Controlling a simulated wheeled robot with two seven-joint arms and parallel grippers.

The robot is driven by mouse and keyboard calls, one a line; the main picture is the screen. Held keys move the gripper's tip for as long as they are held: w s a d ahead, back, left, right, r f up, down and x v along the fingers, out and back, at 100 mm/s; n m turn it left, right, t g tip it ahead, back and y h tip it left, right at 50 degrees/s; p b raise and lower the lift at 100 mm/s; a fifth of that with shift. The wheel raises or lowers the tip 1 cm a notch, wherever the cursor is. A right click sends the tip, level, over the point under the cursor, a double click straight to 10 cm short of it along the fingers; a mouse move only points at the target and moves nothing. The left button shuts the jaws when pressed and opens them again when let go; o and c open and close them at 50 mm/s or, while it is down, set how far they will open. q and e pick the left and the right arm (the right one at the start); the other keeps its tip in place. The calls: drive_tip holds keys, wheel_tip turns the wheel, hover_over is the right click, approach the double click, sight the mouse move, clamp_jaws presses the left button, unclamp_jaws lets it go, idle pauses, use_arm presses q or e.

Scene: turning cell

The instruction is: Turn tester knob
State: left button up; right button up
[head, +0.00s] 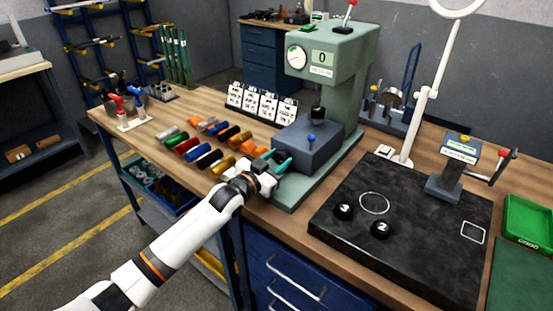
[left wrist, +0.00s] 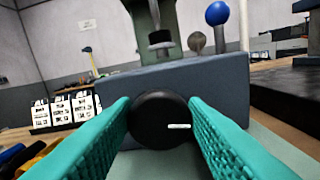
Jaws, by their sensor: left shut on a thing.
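The tester (head: 345,75) is a pale green machine with a round dial and a display reading 0, standing on the bench in the head view. The tester knob (left wrist: 158,120) is a round black disc with a small white mark, on the block's front face in the left wrist view. My left gripper (head: 281,161), with teal fingers, is shut on the knob, one finger on each side. In the head view the gripper hides the knob. My right gripper is not in view.
Several coloured cylinders (head: 201,151) lie in rows left of the gripper. White label cards (head: 262,103) stand behind them. A black slab (head: 400,225) with two black numbered knobs lies on the right, with a green tray (head: 528,222) beyond it.

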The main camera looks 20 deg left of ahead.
use_arm(q)
drive_tip(key=o, duration=0.9)
drive_tip(key=shift+o, duration=0.2)
drive_tip(key=shift+s, duration=0.1)
drive_tip(key=shift+s+a+f, duration=0.1)
drive_tip(key=shift+s+a, duration=0.1)
drive_tip(key=shift+s, duration=0.15)
drive_tip(key=b+v, duration=0.1)
drive_tip(key=v, duration=1)
drive_tip(key=shift+s, duration=0.1)
